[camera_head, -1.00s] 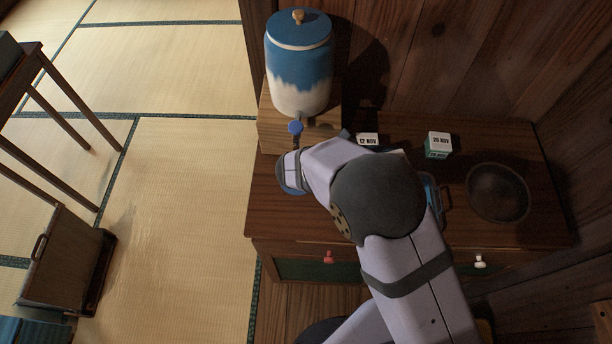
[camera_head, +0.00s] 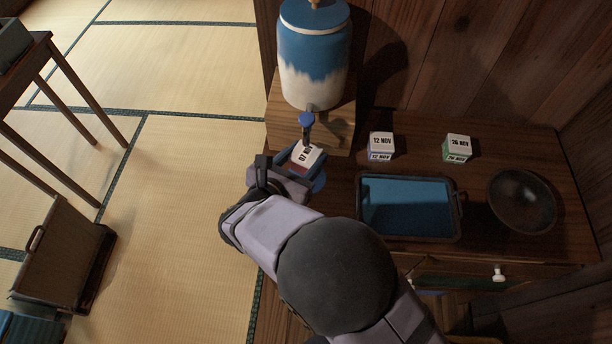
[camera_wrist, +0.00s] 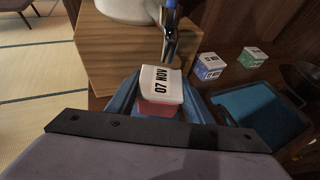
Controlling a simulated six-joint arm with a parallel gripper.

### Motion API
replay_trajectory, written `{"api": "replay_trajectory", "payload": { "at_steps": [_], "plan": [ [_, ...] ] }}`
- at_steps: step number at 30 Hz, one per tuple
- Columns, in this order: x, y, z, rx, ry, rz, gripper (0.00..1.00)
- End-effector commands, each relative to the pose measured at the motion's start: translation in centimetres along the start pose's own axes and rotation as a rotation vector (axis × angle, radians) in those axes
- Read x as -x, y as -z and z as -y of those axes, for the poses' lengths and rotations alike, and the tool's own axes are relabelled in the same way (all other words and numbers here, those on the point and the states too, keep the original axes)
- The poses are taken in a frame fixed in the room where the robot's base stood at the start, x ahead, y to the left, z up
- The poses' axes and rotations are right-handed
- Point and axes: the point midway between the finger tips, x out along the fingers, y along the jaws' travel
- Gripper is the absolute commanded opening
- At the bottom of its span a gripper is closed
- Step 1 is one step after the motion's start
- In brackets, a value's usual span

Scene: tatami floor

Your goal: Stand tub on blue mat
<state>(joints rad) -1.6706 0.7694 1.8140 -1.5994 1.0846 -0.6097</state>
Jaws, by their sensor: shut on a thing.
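The tub in my gripper has a white lid marked 07 NOV and a red lower part (camera_head: 305,158); it also shows in the wrist view (camera_wrist: 160,90). My gripper (camera_wrist: 160,100) is shut on it, blue-grey fingers on both sides, just below the dispenser's tap. Whether the tub touches the surface below is unclear. Two similar tubs stand behind: 12 NOV with a blue base (camera_head: 381,147) and 26 NOV with a green base (camera_head: 457,148).
A blue-and-white dispenser (camera_head: 314,65) with a blue-handled tap (camera_head: 306,120) stands on a wooden block (camera_head: 340,122), close to my gripper. A dark-rimmed tray with a blue inside (camera_head: 410,206) and a dark bowl (camera_head: 522,202) lie to the right. Tatami floor is left.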

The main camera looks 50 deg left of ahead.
Motion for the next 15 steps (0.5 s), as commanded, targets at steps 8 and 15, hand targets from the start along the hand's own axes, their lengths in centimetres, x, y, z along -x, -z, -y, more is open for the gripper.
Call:
{"api": "replay_trajectory", "payload": {
  "at_steps": [8,15],
  "plan": [
    [-0.9,2.2,0.1,0.001,0.003,-0.001,0.16],
    [-1.8,4.3,0.1,-0.001,0.003,0.0,0.16]
  ]
}}
